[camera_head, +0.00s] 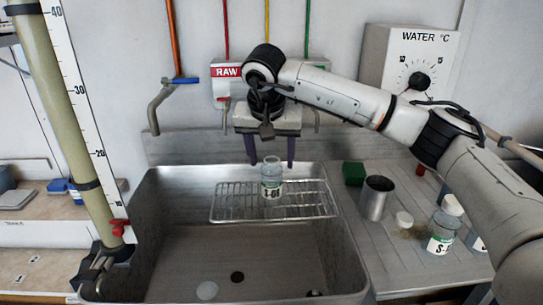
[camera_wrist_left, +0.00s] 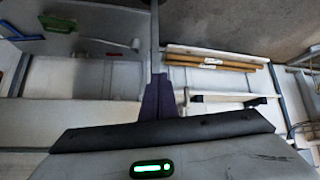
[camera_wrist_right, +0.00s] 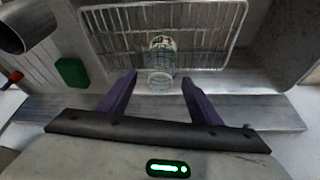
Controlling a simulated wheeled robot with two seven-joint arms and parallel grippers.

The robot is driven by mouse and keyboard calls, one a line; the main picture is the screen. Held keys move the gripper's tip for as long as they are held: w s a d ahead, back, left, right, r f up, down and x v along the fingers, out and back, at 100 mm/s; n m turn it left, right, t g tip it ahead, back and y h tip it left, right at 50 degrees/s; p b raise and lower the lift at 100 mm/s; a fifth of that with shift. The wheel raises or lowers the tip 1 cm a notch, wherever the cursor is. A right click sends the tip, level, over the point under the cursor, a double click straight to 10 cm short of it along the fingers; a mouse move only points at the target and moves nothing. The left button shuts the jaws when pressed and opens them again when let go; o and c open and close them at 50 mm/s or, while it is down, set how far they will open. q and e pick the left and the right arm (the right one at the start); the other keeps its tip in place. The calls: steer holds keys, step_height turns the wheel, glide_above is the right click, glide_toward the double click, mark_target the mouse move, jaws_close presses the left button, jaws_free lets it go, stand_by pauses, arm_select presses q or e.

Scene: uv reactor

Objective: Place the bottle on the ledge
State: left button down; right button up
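A clear glass bottle (camera_head: 271,185) with a white label and no cap stands upright on a wire rack (camera_head: 316,200) in the steel sink. It also shows in the right wrist view (camera_wrist_right: 161,65). My right gripper (camera_head: 271,162) is open behind and above the bottle. Its two purple fingers (camera_wrist_right: 159,82) are spread to either side of the bottle's mouth, with a gap on both sides and no contact. My left gripper (camera_wrist_left: 157,78) is shut and empty, away from the sink and outside the head view. A flat steel ledge (camera_wrist_right: 260,112) runs along the back of the sink.
On the steel counter right of the sink stand a green block (camera_head: 354,173), a metal cup (camera_head: 375,199), a white cap (camera_head: 404,219) and a capped, labelled bottle (camera_head: 443,228). A tap (camera_head: 158,108) and a red-labelled panel are on the wall. A scaled pipe (camera_head: 62,110) rises left.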

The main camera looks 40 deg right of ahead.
steer(key=shift+r, duration=0.45)
steer(key=v, duration=1.2)
steer(key=shift+p, duration=0.45)
